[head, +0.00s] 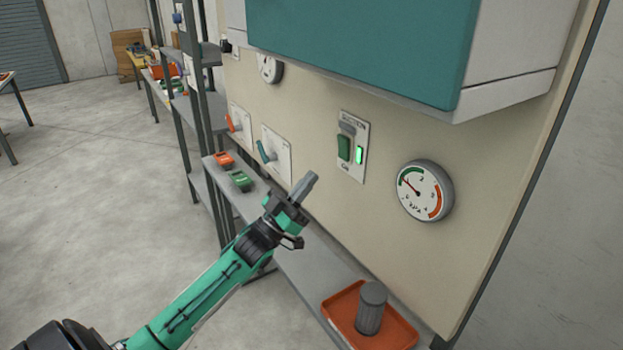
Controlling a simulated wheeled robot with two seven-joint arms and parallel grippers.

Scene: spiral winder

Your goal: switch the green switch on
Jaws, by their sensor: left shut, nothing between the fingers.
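The green switch (344,148) is a rocker on a pale upright plate on the beige wall panel. A small green lamp (359,155) beside it on the same plate glows bright. The rocker's lower part stands out green, with lettering beneath it that looks like "On". My left gripper (308,183) is shut and empty. It points up and right toward the panel, lower left of the switch plate in the picture and apart from it. My right gripper is not in view.
A round gauge (424,191) is right of the switch. A teal lever (266,151) and an orange lever (233,123) are to the left. A teal cabinet (370,45) juts out above. Below, a shelf (290,262) holds small boxes and an orange tray (399,332) with a grey cylinder (370,308).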

